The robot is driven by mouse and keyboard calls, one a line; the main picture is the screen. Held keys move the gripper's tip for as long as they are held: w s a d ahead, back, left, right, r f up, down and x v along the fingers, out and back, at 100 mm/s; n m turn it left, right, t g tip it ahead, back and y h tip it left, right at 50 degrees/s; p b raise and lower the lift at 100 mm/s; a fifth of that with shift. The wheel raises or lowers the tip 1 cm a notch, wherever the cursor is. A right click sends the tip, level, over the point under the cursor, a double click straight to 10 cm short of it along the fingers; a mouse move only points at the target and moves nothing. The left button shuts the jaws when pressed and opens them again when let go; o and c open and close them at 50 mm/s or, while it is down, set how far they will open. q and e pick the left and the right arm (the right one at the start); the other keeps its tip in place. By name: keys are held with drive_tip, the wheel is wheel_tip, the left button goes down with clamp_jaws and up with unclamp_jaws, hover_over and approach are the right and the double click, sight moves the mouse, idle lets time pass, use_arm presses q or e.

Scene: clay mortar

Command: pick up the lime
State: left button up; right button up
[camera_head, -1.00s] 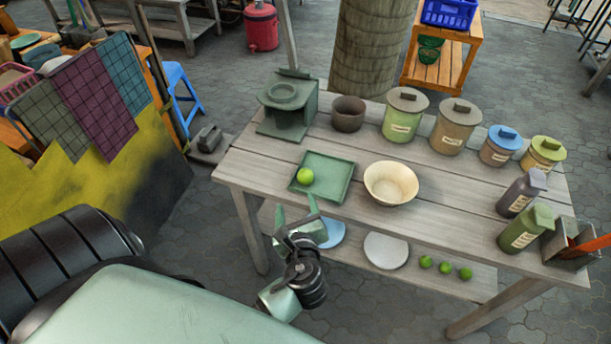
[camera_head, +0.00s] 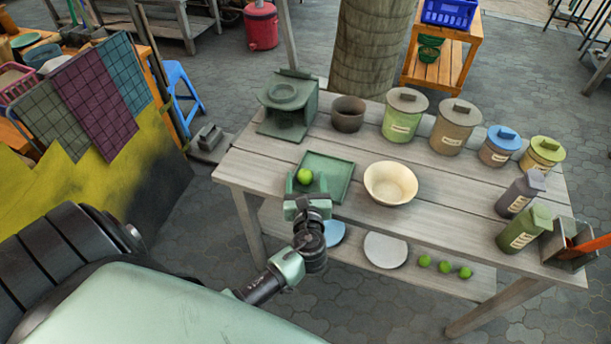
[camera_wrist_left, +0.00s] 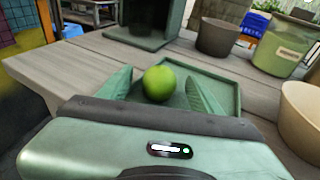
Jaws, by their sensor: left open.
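The lime (camera_head: 304,175) is bright green and round and rests on the left part of a green square tray (camera_head: 338,179) on the wooden table. In the left wrist view the lime (camera_wrist_left: 159,83) sits between and slightly beyond the two green fingers. My left gripper (camera_head: 306,182) is open at the tray's near left side, with a finger on either side of the lime. My right gripper does not show.
A cream bowl (camera_head: 391,183) stands just right of the tray. A dark brown pot (camera_head: 348,114) and a green stove-like block (camera_head: 287,106) stand behind it. Lidded jars (camera_head: 405,115) line the back right. Several limes (camera_head: 445,267) lie on the lower shelf.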

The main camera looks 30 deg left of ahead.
use_arm(q)
drive_tip(key=shift+c, duration=0.4)
clamp_jaws()
drive_tip(key=shift+r, duration=0.1)
